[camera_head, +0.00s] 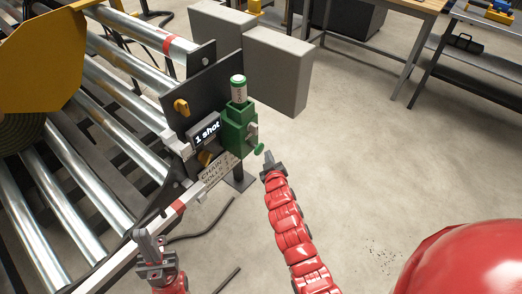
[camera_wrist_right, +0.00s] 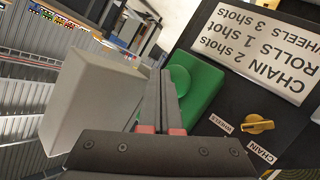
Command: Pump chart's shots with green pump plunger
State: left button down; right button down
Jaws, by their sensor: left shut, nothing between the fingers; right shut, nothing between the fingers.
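The green pump (camera_head: 238,130) stands beside a dark panel. Its green plunger knob (camera_head: 260,149) sticks out toward my right gripper (camera_head: 268,166), which is shut and empty just below it. Whether they touch is unclear. In the right wrist view the shut fingers (camera_wrist_right: 160,85) overlap a green part (camera_wrist_right: 203,84). The small display (camera_head: 207,133) reads "1 shot". The white chart (camera_wrist_right: 262,45) reads chain 2 shots, rolls 1 shot, wheels 3 shots; it also shows in the head view (camera_head: 218,172). My left gripper (camera_head: 149,242) is shut and empty near the rail, lower left.
A yellow selector (camera_wrist_right: 257,124) sits near labels for wheels and chain. Metal rollers (camera_head: 90,120) fill the left. A grey box (camera_head: 278,75) stands behind the pump. A workbench (camera_head: 405,12) is at the back. The floor at right is open.

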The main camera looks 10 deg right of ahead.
aim_at(260, 149)
jog(key=shift+w, duration=0.1)
jog(key=shift+w+a+b, duration=0.25)
jog(key=shift+b, duration=0.15)
jog(key=shift+w+a+r+b, duration=0.15)
jog(key=shift+w+a+b, duration=0.65)
jog(key=shift+w+b, duration=0.3)
dwell(1.3)
jog(key=shift+s+d, duration=0.1)
jog(key=shift+s, duration=0.1)
jog(key=shift+s+d+p, duration=0.85)
jog(key=shift+s+d, duration=0.05)
jog(key=shift+s, duration=0.3)
